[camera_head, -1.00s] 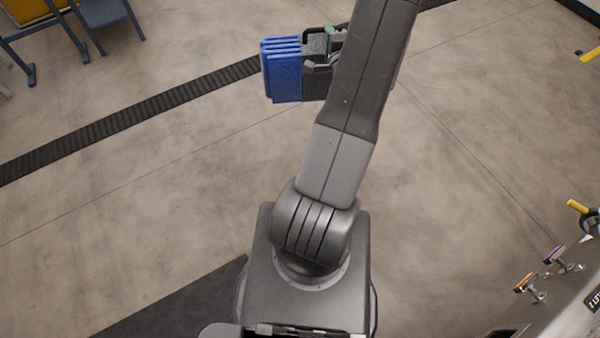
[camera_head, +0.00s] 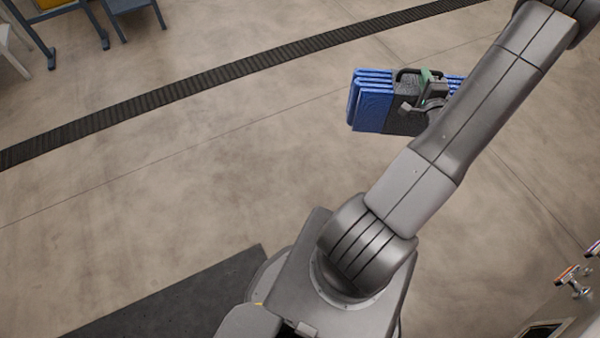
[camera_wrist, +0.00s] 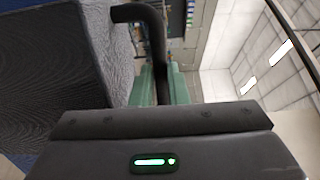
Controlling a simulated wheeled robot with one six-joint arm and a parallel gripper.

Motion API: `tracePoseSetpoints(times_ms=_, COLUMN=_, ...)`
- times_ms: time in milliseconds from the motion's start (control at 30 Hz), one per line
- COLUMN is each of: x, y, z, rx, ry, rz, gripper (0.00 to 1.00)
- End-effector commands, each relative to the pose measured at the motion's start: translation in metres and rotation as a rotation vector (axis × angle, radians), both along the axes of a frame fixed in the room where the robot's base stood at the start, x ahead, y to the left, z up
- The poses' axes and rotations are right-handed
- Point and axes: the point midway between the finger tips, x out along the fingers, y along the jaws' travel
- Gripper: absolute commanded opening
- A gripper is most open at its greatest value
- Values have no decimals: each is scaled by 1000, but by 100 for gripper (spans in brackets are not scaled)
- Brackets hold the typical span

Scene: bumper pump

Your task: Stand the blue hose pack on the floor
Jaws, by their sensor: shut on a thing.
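The blue hose pack (camera_head: 374,105) shows in the head view at upper right. It has several blue folds, a dark grey sleeve around its middle and a black handle. My gripper (camera_head: 430,92) is shut on the handle, with its green finger pads at the pack's side. My arm hides the right end of the pack. In the wrist view my gripper (camera_wrist: 162,85) has the black handle between its green pads, and the grey textured sleeve of the pack (camera_wrist: 60,80) fills the left side. The pack's height above the floor is hard to tell.
The concrete floor (camera_head: 180,180) is broad and clear left of the pack. A dark grating strip (camera_head: 200,82) crosses it behind. Blue-legged furniture (camera_head: 130,8) stands at upper left. A dark mat (camera_head: 180,300) lies at lower left. Fixtures (camera_head: 574,278) stand at lower right.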

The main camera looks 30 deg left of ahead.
Motion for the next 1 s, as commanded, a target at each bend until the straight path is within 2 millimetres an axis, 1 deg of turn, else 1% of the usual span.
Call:
tracePoseSetpoints(times_ms=33, x=1, y=-1, z=-21, rx=1, ry=-5, rz=14, gripper=0)
tracePoseSetpoints(times_ms=100, x=-1, y=-1, z=-41, rx=1, ry=-5, rz=36, gripper=0)
tracePoseSetpoints(times_ms=567, x=-15, y=-4, z=-170, rx=2, ry=-5, rz=189, gripper=0)
tracePoseSetpoints(times_ms=1000, x=-39, y=-8, z=-295, rx=2, ry=-4, rz=338, gripper=0)
